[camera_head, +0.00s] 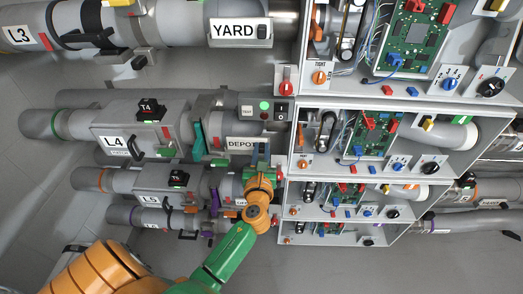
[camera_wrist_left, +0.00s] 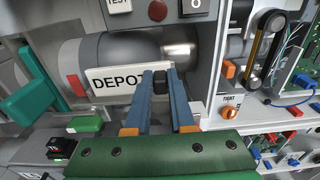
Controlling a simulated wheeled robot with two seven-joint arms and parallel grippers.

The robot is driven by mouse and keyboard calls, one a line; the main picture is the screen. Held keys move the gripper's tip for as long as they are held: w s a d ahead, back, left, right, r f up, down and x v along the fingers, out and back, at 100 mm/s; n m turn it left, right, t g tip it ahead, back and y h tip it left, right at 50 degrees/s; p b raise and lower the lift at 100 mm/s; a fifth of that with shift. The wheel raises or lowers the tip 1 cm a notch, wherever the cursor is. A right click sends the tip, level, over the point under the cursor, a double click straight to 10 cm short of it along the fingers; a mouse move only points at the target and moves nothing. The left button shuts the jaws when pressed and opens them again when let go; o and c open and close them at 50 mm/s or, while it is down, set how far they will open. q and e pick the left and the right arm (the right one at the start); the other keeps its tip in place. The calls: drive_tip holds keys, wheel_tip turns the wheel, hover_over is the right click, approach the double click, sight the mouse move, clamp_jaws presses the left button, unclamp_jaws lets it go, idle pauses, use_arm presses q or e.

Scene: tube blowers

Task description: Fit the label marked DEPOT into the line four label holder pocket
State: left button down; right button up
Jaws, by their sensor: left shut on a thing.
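The white label marked DEPOT (camera_head: 241,143) is at the right end of the line four pipe, which carries the L4 plate (camera_head: 115,142). It also shows in the left wrist view (camera_wrist_left: 115,82), tilted a little, in front of the grey pipe. My left gripper (camera_wrist_left: 160,82) is shut on the label's dark tab at its right end. In the head view my left gripper (camera_head: 260,165) is at the label's lower right. The holder pocket is hidden behind the label, and I cannot tell whether the label is seated in it. My right gripper is not in view.
A box with a green lamp (camera_head: 264,105) and switch sits just above the label. The grey cabinet shelves (camera_head: 400,105) with circuit boards and knobs stand close on the right. A YARD label (camera_head: 233,30) is on the line above. A teal lever (camera_wrist_left: 30,110) is to the left.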

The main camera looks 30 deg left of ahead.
use_arm(q)
drive_tip(key=shift+f, duration=0.25)
idle(0.4)
drive_tip(key=c, duration=0.7)
unclamp_jaws()
drive_tip(key=b+v, duration=0.1)
drive_tip(key=v, duration=0.6)
